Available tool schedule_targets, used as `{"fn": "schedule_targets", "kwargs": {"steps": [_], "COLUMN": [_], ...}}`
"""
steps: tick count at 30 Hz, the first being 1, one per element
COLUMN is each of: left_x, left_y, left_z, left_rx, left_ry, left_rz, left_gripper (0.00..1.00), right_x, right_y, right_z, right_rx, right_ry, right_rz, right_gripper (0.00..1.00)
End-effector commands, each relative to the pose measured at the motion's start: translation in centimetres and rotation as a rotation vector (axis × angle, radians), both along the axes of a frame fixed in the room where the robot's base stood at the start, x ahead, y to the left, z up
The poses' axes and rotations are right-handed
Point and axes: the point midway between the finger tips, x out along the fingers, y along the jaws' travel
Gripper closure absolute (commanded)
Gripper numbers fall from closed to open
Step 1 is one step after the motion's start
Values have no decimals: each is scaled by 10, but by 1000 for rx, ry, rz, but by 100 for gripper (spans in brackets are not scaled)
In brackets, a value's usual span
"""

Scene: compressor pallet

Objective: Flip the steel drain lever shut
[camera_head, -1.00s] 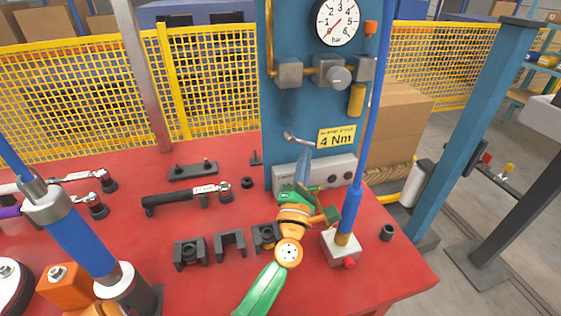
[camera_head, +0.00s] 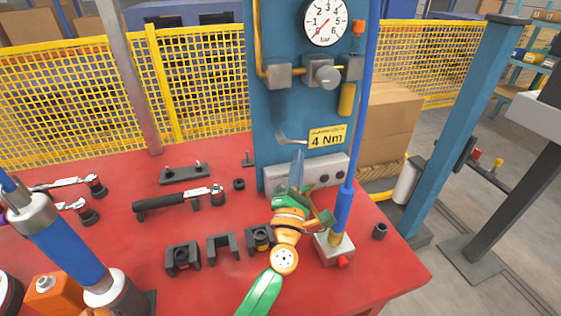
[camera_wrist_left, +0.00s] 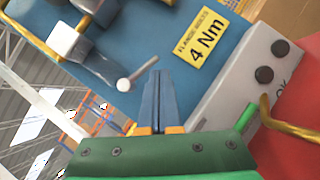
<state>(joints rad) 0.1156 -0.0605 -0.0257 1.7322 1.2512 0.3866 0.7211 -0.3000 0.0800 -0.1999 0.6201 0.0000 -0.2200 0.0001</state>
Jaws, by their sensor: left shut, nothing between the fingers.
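The steel drain lever (camera_head: 291,139) sticks out from the blue panel (camera_head: 290,110), left of the yellow 4 Nm label (camera_head: 327,137). In the left wrist view the lever (camera_wrist_left: 139,73) is a thin rod slanting down to a round pale knob (camera_wrist_left: 123,85). My left gripper (camera_head: 298,155) is shut and empty, its blue-grey fingers pointing up just below the lever. In the wrist view the fingertips (camera_wrist_left: 160,73) are close to the rod, right of the knob. I cannot tell whether they touch. My right gripper is not in view.
A grey box with dark knobs (camera_head: 330,172) sits at the panel's foot. A blue post (camera_head: 358,105) rises beside my left gripper. Pipe fittings (camera_head: 322,71) and a gauge (camera_head: 326,21) are above. Black blocks (camera_head: 183,257) and a torque wrench (camera_head: 180,201) lie on the red table (camera_head: 222,290).

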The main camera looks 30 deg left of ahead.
Motion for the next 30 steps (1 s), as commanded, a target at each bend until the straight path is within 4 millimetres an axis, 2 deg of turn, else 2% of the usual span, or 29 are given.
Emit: {"fn": "schedule_targets", "kwargs": {"steps": [6, 11, 30], "left_x": [-35, -50, -52], "left_y": [-14, -20, -21], "left_z": [-17, -22, -21], "left_rx": [-2, -1, -1], "left_ry": [3, 1, 0], "left_rz": [-1, 0, 0], "left_gripper": [100, 100, 100], "right_x": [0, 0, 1], "right_y": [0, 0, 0], "right_z": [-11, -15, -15], "right_rx": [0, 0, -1], "right_ry": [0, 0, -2], "right_rz": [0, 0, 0], "right_gripper": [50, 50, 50]}}
